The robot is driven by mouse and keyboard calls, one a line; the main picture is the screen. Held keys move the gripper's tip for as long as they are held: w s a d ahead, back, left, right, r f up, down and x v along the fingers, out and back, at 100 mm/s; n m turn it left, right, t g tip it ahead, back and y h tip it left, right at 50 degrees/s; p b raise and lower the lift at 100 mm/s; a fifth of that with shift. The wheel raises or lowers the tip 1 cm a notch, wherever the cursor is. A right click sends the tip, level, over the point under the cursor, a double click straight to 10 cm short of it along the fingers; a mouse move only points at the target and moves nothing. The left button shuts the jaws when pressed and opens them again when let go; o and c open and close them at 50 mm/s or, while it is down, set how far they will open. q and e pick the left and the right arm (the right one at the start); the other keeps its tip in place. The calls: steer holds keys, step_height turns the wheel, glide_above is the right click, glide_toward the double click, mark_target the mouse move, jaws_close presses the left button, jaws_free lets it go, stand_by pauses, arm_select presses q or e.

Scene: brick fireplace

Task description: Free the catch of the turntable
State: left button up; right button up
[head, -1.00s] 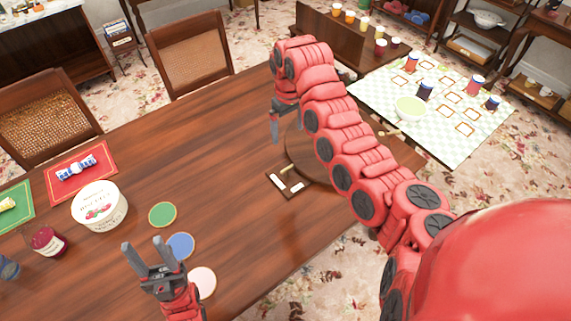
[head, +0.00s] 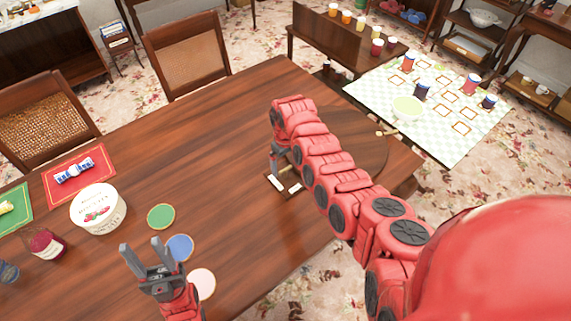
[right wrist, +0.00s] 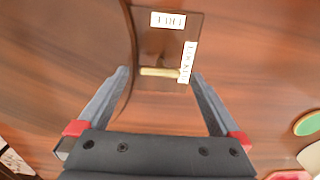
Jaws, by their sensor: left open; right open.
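The turntable (head: 368,152) is a round wooden disc at the table's right end, partly hidden behind my right arm; its curved edge also shows in the right wrist view (right wrist: 95,35). Beside it is the catch, a dark plate (head: 289,192) with two white labels. In the right wrist view the pale lever (right wrist: 158,72) points at the label reading LOCKED (right wrist: 187,62); the label FREE (right wrist: 168,20) is clear of it. My right gripper (right wrist: 160,77) is open, its fingers appearing on either side of the lever; contact cannot be told. My left gripper (head: 141,246) is open and empty.
A white tub (head: 98,210), a jar (head: 46,243) and a red mat (head: 98,162) are at left. The table's middle is clear.

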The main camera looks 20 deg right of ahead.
steer(key=shift+f, duration=0.5)
steer(key=c, duration=1.4)
